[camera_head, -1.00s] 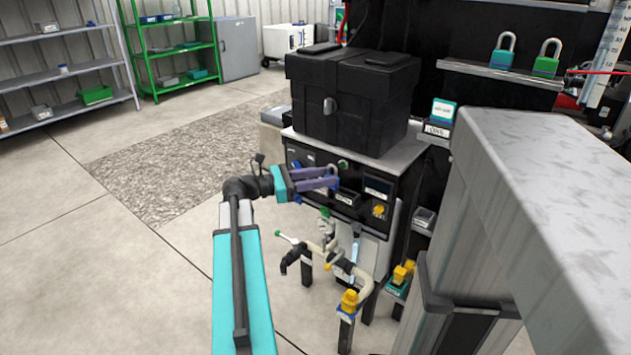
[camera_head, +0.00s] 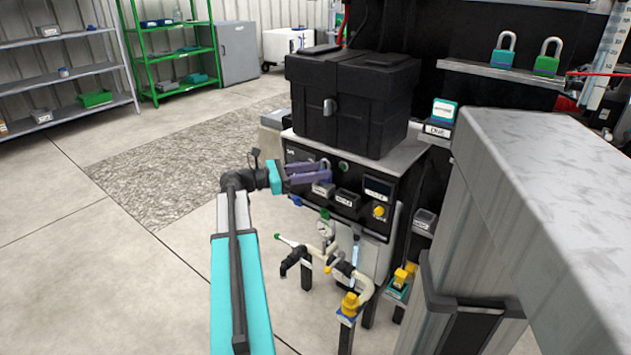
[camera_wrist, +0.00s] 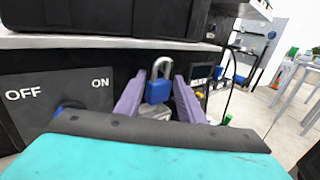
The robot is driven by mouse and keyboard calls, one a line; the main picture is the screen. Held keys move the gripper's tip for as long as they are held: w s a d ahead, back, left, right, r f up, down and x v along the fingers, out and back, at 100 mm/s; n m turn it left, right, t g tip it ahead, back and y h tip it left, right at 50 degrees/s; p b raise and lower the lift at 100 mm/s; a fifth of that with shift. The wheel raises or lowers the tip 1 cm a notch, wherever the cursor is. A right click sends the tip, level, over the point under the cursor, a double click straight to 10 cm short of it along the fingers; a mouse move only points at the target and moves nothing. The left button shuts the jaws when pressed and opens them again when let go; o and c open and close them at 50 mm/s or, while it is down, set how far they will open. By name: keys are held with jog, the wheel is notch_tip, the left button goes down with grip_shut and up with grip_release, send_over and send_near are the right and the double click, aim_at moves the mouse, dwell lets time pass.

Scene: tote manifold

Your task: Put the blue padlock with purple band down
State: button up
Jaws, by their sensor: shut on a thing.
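My gripper (camera_head: 322,172) has purple fingers and is in front of the black control panel (camera_head: 370,212). In the wrist view, its fingertips (camera_wrist: 159,90) are shut on a blue padlock (camera_wrist: 158,92) with a silver shackle. The padlock hangs upright, shackle up, between the fingers. In the head view it is small and partly covered by the fingers. I cannot make out a purple band on it. A small grey labelled holder (camera_head: 323,189) is just below the fingertips; whether the padlock touches it I cannot tell.
A black case (camera_head: 350,105) stands on the cabinet above the gripper. Pipes with a gauge (camera_head: 323,226) and yellow valve (camera_head: 350,303) are below. A teal padlock (camera_head: 503,52) and a green padlock (camera_head: 547,58) stand on a shelf. Open floor is at left.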

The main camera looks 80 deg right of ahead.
jog(key=shift+w+d, duration=0.2)
jog(key=shift+d, duration=0.1)
jog(key=shift+f+b, duration=0.85)
jog(key=shift+f, duration=0.95)
jog(key=o, duration=1.1)
jog(key=shift+f, duration=0.1)
jog(key=w, duration=0.1)
jog(key=p, duration=0.3)
send_near(315, 186)
jog(key=shift+w+a+r, duration=0.2)
jog(key=shift+w+r, duration=0.25)
jog(key=shift+r, duration=0.15)
jog(key=shift+w+a+r, duration=0.2)
jog(key=shift+w+r, duration=0.25)
jog(key=shift+r, duration=0.15)
